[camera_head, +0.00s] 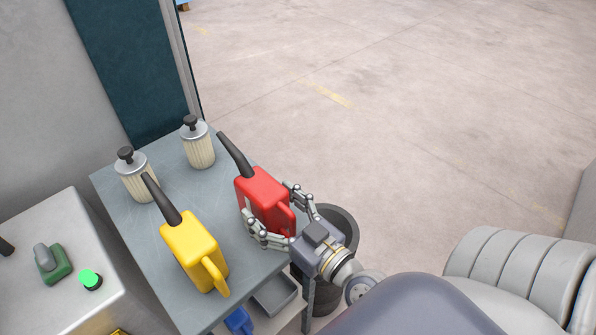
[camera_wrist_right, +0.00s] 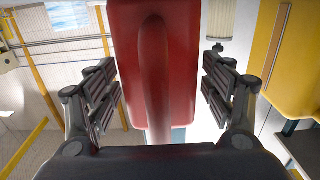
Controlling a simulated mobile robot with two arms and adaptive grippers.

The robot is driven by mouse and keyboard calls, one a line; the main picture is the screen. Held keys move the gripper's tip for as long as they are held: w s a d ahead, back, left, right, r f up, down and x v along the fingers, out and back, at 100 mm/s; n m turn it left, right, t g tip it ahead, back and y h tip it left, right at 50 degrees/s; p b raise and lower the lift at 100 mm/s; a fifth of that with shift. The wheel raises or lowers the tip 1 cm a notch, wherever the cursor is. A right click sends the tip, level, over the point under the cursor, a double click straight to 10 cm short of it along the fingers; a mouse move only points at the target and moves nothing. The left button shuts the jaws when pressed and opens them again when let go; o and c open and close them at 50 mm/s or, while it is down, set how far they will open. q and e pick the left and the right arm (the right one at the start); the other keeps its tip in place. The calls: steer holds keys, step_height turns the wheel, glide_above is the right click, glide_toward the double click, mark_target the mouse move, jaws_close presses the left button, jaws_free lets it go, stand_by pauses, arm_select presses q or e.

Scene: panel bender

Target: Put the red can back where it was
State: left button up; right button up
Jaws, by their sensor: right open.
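The red can (camera_head: 262,193) with a black spout stands upright on the grey table (camera_head: 145,228), near its right edge. My right gripper (camera_head: 274,212) is open, with its fingers on either side of the can's handle end. In the right wrist view the red can (camera_wrist_right: 155,65) fills the middle, its handle toward me. The fingers of my right gripper (camera_wrist_right: 160,95) are spread on both sides, with gaps between them and the can. My left gripper is in neither view.
A yellow can (camera_head: 192,250) stands left of the red can. Two ribbed canisters (camera_head: 198,148) (camera_head: 136,180) stand at the table's back. A dark bin (camera_head: 340,222) stands on the floor beside the table. A grey cabinet (camera_head: 60,235) with a green button is at left. Open floor lies beyond.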

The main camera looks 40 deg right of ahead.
mark_target(295, 229)
steer(key=s, duration=0.1)
steer(key=s+b, duration=0.1)
steer(key=s, duration=0.3)
steer(key=shift+s+d+f+b, duration=0.1)
steer(key=shift+s+d+b, duration=0.1)
steer(key=shift+d+b, duration=0.15)
steer(key=s, duration=0.4)
steer(key=shift+d, duration=0.25)
steer(key=shift+s+d+p, duration=0.1)
steer(key=shift+s+p, duration=0.2)
steer(key=shift+s, duration=0.35)
steer(key=s+d+f+g+h, duration=0.15)
steer(key=f+g, duration=0.25)
steer(key=f, duration=1.5)
steer(key=s+d+f+g, duration=0.1)
steer(key=s+f+g, duration=0.2)
steer(key=f, duration=1.5)
steer(key=s+f+g, duration=0.5)
steer(key=s+f, duration=0.4)
steer(key=f, duration=0.3)
steer(key=s+a+f+g+h, duration=0.1)
steer(key=s+f+g, duration=0.3)
steer(key=s+f, duration=0.5)
step_height(295, 229, down, 4)
steer(key=shift+s+a+r+n+g, duration=0.15)
steer(key=shift+r+n+g, duration=0.1)
steer(key=shift+n+g, duration=0.15)
